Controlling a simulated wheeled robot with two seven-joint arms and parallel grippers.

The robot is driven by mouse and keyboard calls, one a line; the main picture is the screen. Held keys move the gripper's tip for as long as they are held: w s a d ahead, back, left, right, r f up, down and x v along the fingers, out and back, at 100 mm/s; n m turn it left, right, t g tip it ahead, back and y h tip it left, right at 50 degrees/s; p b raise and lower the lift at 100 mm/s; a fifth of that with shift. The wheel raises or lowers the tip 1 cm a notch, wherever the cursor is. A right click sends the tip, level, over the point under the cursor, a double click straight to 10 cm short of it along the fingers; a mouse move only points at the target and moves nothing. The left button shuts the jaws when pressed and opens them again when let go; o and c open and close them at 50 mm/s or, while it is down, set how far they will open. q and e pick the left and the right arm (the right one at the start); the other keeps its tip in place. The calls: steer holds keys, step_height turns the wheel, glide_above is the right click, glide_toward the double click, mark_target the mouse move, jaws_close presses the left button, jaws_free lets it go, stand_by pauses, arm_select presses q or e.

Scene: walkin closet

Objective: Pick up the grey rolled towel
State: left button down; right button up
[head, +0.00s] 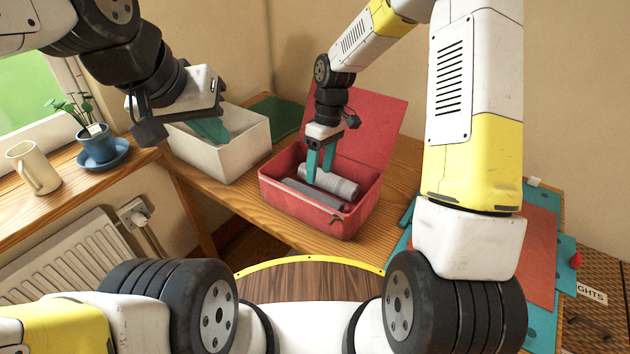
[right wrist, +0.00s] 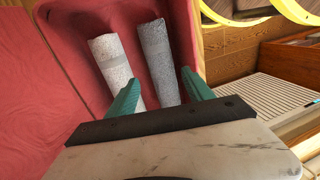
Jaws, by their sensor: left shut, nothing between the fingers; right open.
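Two rolled towels lie side by side in an open red case. One is light grey (head: 340,185), the other darker grey (head: 312,194). In the right wrist view the light roll (right wrist: 112,62) is on the left and the darker roll (right wrist: 157,60) on the right. My right gripper (head: 320,173) is open, pointing down into the case with its teal fingers at the rolls. In the wrist view its fingers (right wrist: 161,90) spread across the darker roll, the left one overlapping the light roll. I cannot tell whether they touch. My left gripper (head: 210,130) is shut and empty over a white box.
The red case (head: 275,190) stands on a wooden bench (head: 225,200), its lid raised behind. The white box (head: 225,160) is to its left, with a green item (head: 275,115) behind. A blue potted plant (head: 97,145) and a cream mug (head: 35,170) stand on the sill.

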mark_target(315, 191)
steer(key=f, duration=0.3)
steer(key=s+a+f, duration=0.1)
steer(key=f, duration=0.4)
steer(key=shift+s+a+f, duration=0.15)
steer(key=shift+a+f, duration=0.05)
steer(key=shift+f, duration=0.1)
steer(key=shift+r, duration=0.1)
steer(key=c, duration=1.1)
